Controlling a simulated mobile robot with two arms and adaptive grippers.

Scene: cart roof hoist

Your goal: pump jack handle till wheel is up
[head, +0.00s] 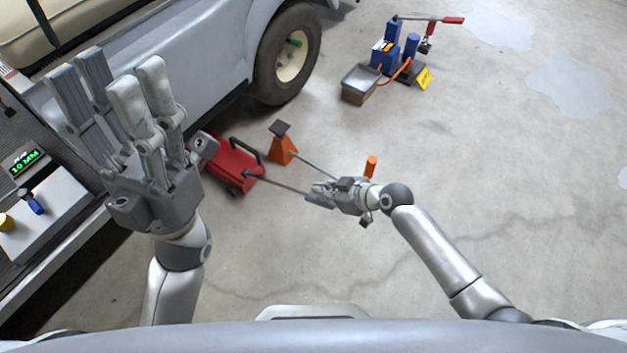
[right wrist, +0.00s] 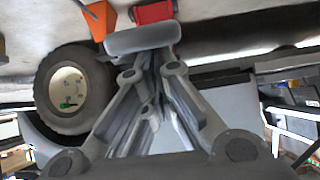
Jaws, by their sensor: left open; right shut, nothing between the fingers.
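The red jack (head: 233,163) sits on the floor beside the grey cart (head: 185,45), below and left of the wheel (head: 286,55). Its thin dark handle (head: 275,186) slopes right to the fingertips of my right gripper (head: 318,193). That gripper is shut and empty; whether it touches the handle I cannot tell. In the right wrist view the jaws (right wrist: 150,90) come together, with the wheel (right wrist: 70,90) to their left and the jack (right wrist: 152,12) beyond. I cannot tell whether the wheel clears the floor. My left gripper (head: 125,95) is open and raised at the left, empty.
An orange jack stand (head: 283,145) stands beside the jack, with a rod running toward my right gripper. An orange cylinder (head: 371,166) shows behind my right wrist. A blue pump unit (head: 392,50) with a tray (head: 360,84) stands farther back.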

